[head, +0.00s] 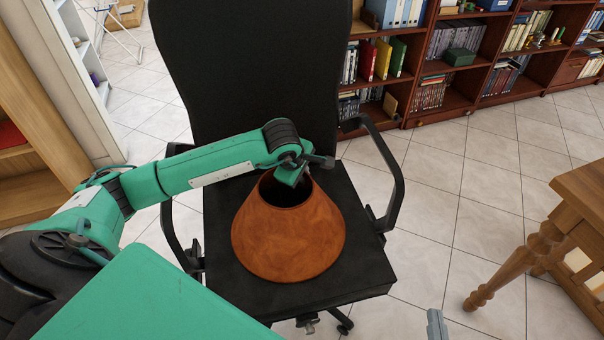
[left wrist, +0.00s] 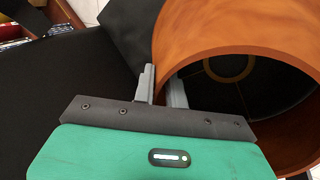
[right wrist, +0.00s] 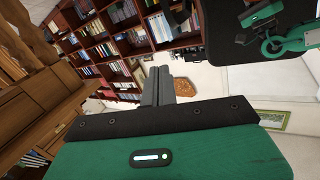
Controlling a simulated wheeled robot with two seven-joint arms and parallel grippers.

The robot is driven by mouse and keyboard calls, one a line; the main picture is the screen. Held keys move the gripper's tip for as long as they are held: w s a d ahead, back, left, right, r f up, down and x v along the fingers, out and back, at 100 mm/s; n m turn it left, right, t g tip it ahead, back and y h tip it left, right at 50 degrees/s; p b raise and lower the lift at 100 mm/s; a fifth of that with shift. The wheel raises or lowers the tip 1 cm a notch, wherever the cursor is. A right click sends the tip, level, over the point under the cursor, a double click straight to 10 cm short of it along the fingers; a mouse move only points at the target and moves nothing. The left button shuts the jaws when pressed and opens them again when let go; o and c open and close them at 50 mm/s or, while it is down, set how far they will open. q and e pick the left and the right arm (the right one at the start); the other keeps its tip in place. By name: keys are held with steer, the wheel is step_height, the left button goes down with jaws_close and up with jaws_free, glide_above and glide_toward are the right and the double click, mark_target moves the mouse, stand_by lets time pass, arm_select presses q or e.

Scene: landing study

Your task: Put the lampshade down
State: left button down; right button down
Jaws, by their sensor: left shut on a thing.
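The lampshade (head: 288,240) is a brown-orange leather-like cone, upright with its wide end down, over the black seat of an office chair (head: 225,275). I cannot tell for sure whether its lower rim touches the seat. My left gripper (head: 301,181) is at the narrow top opening, shut on the rim. In the left wrist view the lampshade (left wrist: 215,32) has its wall between the two fingers (left wrist: 162,88), and a pale ring shows inside. My right gripper (right wrist: 165,90) is shut and empty, away from the chair; only a grey tip of it (head: 437,325) shows in the head view.
The chair's tall backrest (head: 255,75) stands behind the lampshade, with an armrest (head: 388,165) on the right and one on the left. A wooden table (head: 575,205) stands at right, bookshelves (head: 465,55) at the back. Tiled floor (head: 450,215) lies clear between them.

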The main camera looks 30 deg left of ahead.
arm_select(q)
steer(key=shift+f, duration=0.15)
steer(key=c, duration=1.4)
jaws_free()
steer(key=shift+c, duration=0.2)
arm_select(e)
steer(key=shift+w+d+r+t, duration=0.15)
steer(key=shift+w+r+t, duration=0.15)
steer(key=shift+r, duration=0.15)
steer(key=shift+w+d+r+t, duration=0.1)
steer(key=shift+w+r+t, duration=0.15)
steer(key=shift+r, duration=0.2)
steer(key=shift+s+f, duration=0.1)
